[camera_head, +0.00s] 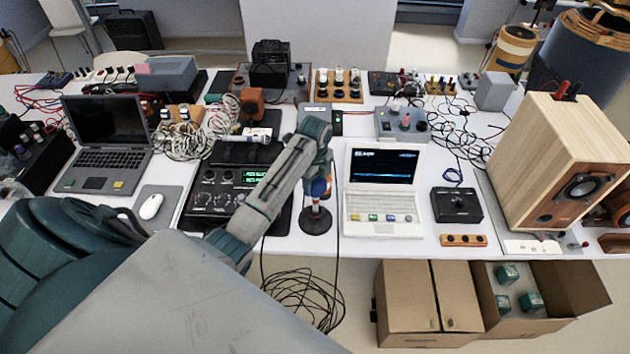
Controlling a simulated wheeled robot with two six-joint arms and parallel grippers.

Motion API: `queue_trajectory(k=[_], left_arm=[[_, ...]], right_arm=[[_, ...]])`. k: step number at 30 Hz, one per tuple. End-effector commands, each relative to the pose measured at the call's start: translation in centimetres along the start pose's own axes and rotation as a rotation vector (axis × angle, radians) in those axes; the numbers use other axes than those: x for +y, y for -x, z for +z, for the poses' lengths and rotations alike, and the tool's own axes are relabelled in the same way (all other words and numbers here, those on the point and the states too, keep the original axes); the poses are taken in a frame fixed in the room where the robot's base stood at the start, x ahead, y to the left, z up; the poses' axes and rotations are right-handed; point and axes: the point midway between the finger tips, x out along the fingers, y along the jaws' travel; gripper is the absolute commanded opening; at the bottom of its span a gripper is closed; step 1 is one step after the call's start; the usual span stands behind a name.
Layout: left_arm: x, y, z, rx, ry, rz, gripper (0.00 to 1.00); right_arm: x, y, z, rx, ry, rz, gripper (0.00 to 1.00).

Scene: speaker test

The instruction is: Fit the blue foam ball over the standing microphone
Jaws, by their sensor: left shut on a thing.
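The standing microphone (316,219) is upright on a dark round base on the white table, between the black mixer and the white laptop. The blue foam ball (318,187) is at the top of its stem, directly under my left gripper (319,174). My left arm reaches in from the lower left, and the gripper points down, shut on the ball. The gripper hides the upper part of the ball. I cannot tell whether the ball is around the microphone's head or just above it. My right gripper is out of view.
A black mixer (215,199) lies under my left forearm. A white laptop (383,190) stands close to the right of the microphone. A wooden speaker (535,150) is at the right. Cables hang over the front edge, and cardboard boxes (412,300) sit below it.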

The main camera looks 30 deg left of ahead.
Motion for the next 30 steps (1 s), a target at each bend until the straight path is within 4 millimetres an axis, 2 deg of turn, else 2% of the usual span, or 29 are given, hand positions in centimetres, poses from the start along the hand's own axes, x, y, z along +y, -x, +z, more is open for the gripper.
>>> queue_trajectory(k=[24, 25, 28, 30], left_arm=[[0.01, -0.95, -0.01, 0.0, 0.0, 0.0, 0.32], [0.01, -0.94, -0.01, 0.0, 0.0, 0.0, 0.57], [0.01, -0.94, -0.01, 0.0, 0.0, 0.0, 0.77], [0.0, -0.93, 0.0, 0.0, 0.0, 0.0, 0.79]], right_arm=[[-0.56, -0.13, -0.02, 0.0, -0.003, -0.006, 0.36], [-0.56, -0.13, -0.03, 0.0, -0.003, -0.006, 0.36], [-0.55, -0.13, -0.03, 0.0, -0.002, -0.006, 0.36], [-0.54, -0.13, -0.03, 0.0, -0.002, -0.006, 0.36]])
